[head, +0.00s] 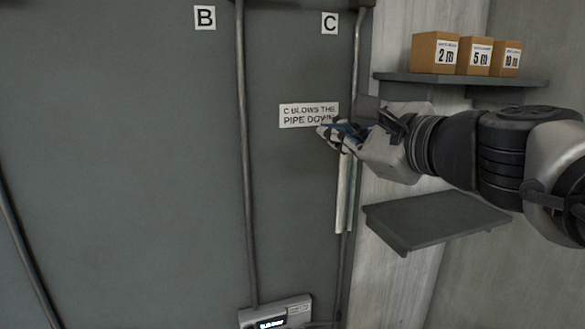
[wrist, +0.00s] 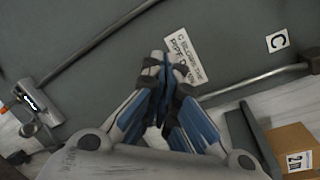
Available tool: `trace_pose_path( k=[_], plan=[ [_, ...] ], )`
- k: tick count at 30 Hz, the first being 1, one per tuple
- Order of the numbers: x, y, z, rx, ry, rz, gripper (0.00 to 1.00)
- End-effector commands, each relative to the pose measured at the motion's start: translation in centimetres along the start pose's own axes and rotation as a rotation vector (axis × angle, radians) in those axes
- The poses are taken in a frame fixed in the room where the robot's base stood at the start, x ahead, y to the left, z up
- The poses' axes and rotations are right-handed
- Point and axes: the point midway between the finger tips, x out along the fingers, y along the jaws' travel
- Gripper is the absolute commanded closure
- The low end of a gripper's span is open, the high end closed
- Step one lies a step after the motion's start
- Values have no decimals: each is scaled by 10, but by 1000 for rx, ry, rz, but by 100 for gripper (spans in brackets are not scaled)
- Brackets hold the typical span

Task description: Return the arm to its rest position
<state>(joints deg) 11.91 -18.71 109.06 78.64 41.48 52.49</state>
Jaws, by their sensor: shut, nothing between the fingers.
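My gripper (head: 326,130) is at the end of my arm, which reaches in from the right in the head view. It is in front of the grey wall panel, at the lower right end of the sign "C BLOWS THE PIPE DOWN" (head: 300,115), and covers part of it. In the wrist view the fingers of my gripper (wrist: 158,58) are shut with their tips together and nothing between them. The sign (wrist: 183,58) shows just beyond the tips there. I cannot tell whether the tips touch the panel.
Pipes (head: 246,160) run down the panel below the labels B (head: 205,17) and C (head: 329,23). An upper shelf (head: 470,80) with several boxes (head: 434,52) and an empty lower shelf (head: 435,215) are close to my arm. A device with a display (head: 275,314) is at the bottom.

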Motion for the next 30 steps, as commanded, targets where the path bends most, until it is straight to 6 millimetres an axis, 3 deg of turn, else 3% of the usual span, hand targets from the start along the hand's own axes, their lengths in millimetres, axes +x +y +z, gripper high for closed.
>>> trace_pose_path(
  k=[1, 6, 11, 15, 18, 22, 25, 30],
  plan=[
    [-3, 43, -21, -112, 29, 66, 100],
    [-25, 157, -81, -522, 109, 312, 100],
    [-61, 255, -148, -905, 133, 571, 100],
    [-102, 329, -212, -1236, 115, 816, 100],
    [-132, 369, -253, -1442, 82, 985, 100],
    [-163, 399, -293, -1641, 35, 1156, 100],
    [-177, 409, -310, -1726, 10, 1234, 100],
    [-183, 411, -315, -1765, -2, 1271, 100]
  ],
)
